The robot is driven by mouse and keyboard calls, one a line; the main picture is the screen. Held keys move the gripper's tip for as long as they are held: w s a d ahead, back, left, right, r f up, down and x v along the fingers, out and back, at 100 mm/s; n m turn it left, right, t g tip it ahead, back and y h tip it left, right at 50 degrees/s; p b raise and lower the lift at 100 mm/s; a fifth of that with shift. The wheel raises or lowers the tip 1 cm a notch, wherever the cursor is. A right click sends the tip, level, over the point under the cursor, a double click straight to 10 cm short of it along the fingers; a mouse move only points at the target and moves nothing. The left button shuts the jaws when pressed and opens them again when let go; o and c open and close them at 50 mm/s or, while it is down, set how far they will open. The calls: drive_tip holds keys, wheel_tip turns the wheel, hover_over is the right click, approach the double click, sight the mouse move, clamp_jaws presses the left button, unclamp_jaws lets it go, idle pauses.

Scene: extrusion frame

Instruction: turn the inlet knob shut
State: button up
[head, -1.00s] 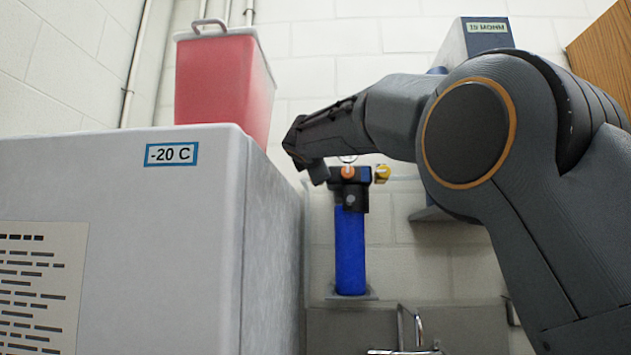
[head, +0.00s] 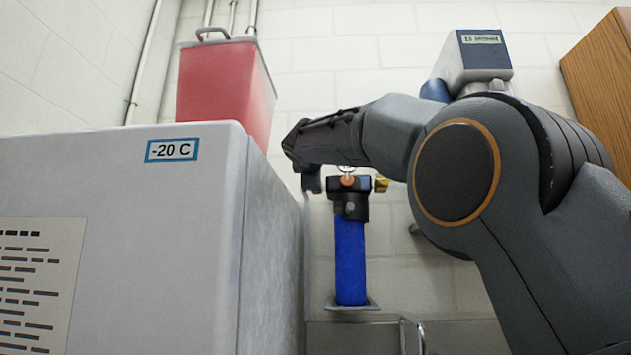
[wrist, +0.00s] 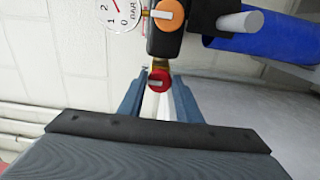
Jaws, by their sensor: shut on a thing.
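The inlet knob (wrist: 158,79) is red with a pale bar across its face. In the wrist view it sits on a brass fitting at the side of the black filter head (wrist: 163,38). My gripper (wrist: 156,88) has its two blue-grey fingers on either side of the knob, shut on it. In the head view my gripper (head: 311,181) hangs at the left of the filter head (head: 348,187), and the red knob is hidden there. The blue filter housing (head: 350,262) hangs upright below the head.
An orange knob (wrist: 169,15) and a pressure gauge (wrist: 126,14) sit close to the inlet.

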drive_tip(key=o, duration=1)
drive_tip(key=shift+s+a+b, duration=0.1)
drive_tip(key=shift+s+b, duration=1.6)
drive_tip(key=shift+s, duration=2.2)
